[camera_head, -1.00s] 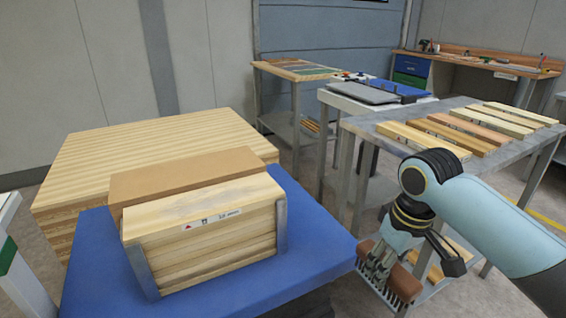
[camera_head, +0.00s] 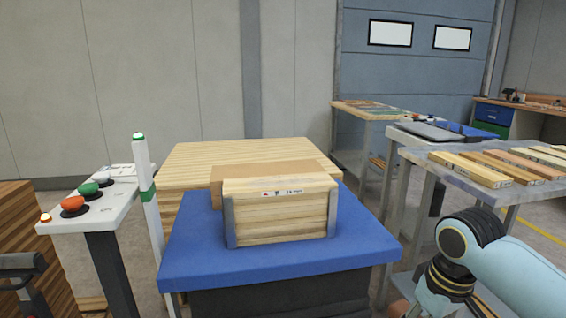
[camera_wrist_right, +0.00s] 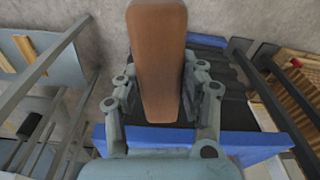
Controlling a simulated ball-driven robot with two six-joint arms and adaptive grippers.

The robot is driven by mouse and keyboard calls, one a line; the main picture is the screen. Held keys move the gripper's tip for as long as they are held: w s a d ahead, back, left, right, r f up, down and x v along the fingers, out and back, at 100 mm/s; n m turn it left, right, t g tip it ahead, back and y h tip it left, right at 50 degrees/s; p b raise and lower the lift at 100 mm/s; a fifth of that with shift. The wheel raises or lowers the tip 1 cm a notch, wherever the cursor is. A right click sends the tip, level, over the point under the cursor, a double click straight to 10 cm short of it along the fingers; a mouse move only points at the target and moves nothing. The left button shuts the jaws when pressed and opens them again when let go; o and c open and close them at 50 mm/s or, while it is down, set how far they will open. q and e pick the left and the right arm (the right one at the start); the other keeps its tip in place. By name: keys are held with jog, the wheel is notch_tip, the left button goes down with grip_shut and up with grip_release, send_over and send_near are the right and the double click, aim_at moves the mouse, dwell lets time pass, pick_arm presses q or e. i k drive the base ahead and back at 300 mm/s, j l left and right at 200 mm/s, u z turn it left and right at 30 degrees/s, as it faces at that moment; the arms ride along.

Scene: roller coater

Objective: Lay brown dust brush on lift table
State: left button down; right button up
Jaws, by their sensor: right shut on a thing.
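The brown dust brush (camera_wrist_right: 160,60) is held in my right gripper (camera_wrist_right: 160,105), whose fingers close on both sides of its brown body in the right wrist view. In the head view only a sliver of the brush (camera_head: 400,308) shows at the bottom edge; its bristles are hidden. The lift table (camera_head: 190,262) has a blue top over a black lower part and stands in the middle. Its blue edge (camera_wrist_right: 245,145) also shows below and behind the brush in the wrist view. My right gripper is right of the table.
A stack of pale boards with metal corner brackets (camera_head: 285,215) takes up the back middle of the blue top; its front and right parts are bare. A button console (camera_head: 105,205) and a green-white post (camera_head: 145,180) stand left. A board-laden rack (camera_head: 440,168) stands right.

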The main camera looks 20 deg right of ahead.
aim_at(357, 224)
jog(key=l+u, duration=0.8)
jog(key=k+l+u, duration=0.1)
jog(key=u, duration=0.3)
jog(key=k+l, duration=0.05)
jog(key=l, duration=0.05)
